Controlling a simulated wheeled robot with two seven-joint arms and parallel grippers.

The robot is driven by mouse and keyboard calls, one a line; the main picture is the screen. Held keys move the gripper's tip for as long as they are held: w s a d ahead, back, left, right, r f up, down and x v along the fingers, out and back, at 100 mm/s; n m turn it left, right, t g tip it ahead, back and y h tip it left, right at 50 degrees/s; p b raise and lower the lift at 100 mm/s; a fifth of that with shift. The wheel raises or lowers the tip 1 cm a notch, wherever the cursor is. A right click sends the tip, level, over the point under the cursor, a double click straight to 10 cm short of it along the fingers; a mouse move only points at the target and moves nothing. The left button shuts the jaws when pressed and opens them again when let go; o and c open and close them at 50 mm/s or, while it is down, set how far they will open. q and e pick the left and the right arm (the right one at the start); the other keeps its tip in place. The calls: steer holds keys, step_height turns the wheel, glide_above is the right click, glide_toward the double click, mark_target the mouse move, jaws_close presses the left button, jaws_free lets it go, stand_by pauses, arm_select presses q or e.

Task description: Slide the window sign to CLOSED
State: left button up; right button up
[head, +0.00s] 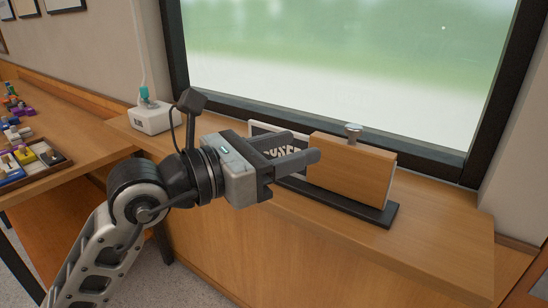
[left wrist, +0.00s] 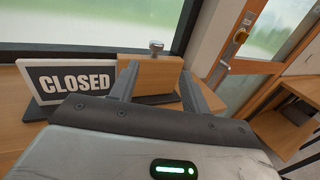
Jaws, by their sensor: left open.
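The window sign (head: 258,130) stands upright in a black base (head: 378,214) on the wooden sill. White letters on its dark face are partly hidden by my gripper in the head view; CLOSED reads in full on the sign in the left wrist view (left wrist: 70,82). A wooden slider panel (head: 350,172) with a round metal knob (head: 353,130) stands at the right part of the base, and no word shows there. My left gripper (head: 303,150) is open and empty, its fingers pointing toward the panel. Whether they touch it cannot be told. My right gripper is out of view.
The window (head: 340,60) rises behind the sill. A white box (head: 151,117) with a cable stands on the sill at left. A tray (head: 35,165) of small coloured items lies on the left counter. The sill right of the base is clear. A door (left wrist: 237,55) shows in the left wrist view.

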arm_select(q)
steer(key=shift+v, duration=1.1)
